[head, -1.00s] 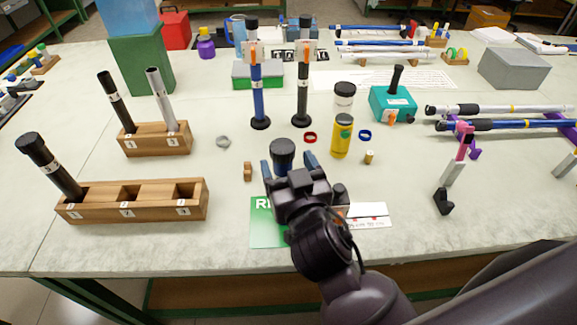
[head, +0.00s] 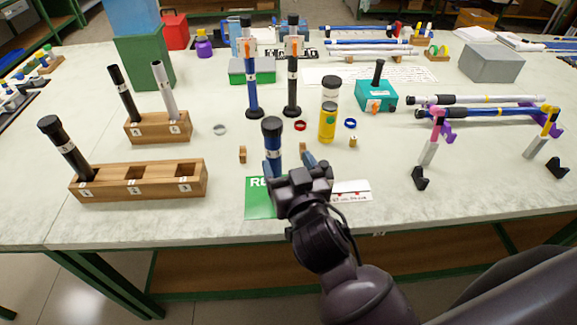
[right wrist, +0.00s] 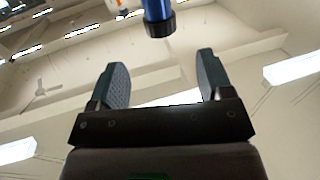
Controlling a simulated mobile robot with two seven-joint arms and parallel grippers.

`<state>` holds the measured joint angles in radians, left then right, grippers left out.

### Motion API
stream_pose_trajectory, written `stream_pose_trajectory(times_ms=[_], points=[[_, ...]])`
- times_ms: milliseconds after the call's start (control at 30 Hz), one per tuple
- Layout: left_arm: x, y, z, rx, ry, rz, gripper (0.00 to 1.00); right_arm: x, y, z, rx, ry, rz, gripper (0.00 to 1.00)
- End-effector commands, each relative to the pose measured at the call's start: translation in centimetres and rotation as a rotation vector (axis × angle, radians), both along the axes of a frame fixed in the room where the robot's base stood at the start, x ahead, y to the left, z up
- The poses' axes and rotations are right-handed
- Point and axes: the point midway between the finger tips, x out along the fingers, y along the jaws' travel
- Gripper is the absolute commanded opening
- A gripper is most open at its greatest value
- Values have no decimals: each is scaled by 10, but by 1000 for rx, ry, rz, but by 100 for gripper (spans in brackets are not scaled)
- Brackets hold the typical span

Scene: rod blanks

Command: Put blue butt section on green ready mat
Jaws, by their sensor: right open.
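The blue butt section (head: 272,142), a blue tube with a black cap and a pale label, stands upright at the green ready mat (head: 258,204). My gripper hides its foot, so I cannot tell exactly where it rests. The mat lies near the table's front edge, with white "RE" lettering showing and its right part covered. My right gripper (head: 297,165) is open on the near side of the section. In the right wrist view the gripper (right wrist: 162,80) is empty, and a blue tube with a black end (right wrist: 158,18) shows beyond the fingertips. My left gripper is not in view.
A white card (head: 350,190) lies right of the mat. A wooden rack (head: 152,190) stands to the left. Behind are a yellow bottle (head: 327,122), a blue rod (head: 252,85) and a black rod (head: 291,85) on stands. Rods on supports lie at right.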

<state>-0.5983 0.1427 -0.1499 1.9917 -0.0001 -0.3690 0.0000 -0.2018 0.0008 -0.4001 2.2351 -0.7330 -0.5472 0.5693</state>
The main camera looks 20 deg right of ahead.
Motion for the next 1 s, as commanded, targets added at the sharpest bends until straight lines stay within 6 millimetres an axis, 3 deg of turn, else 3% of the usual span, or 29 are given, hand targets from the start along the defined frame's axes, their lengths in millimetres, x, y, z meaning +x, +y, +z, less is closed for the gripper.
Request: stream_pose_trajectory(times_ms=[267,367,467,567,600,733,800,900,1000], points=[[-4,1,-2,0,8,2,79,1,-1,0,-1,0,0,73],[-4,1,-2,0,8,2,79,-1,-5,-11,-8,25,2,73],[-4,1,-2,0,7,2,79,-10,-18,-49,-30,107,13,73],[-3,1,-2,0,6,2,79,-32,-43,-108,-59,234,27,73],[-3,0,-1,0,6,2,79,-44,-55,-132,-67,288,31,73],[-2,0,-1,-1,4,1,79,-89,-92,-198,-83,433,41,73],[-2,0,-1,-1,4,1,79,-112,-109,-223,-86,492,41,73],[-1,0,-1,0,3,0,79,-137,-127,-246,-86,546,39,73],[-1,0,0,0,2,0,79,-149,-135,-256,-84,570,37,73]])
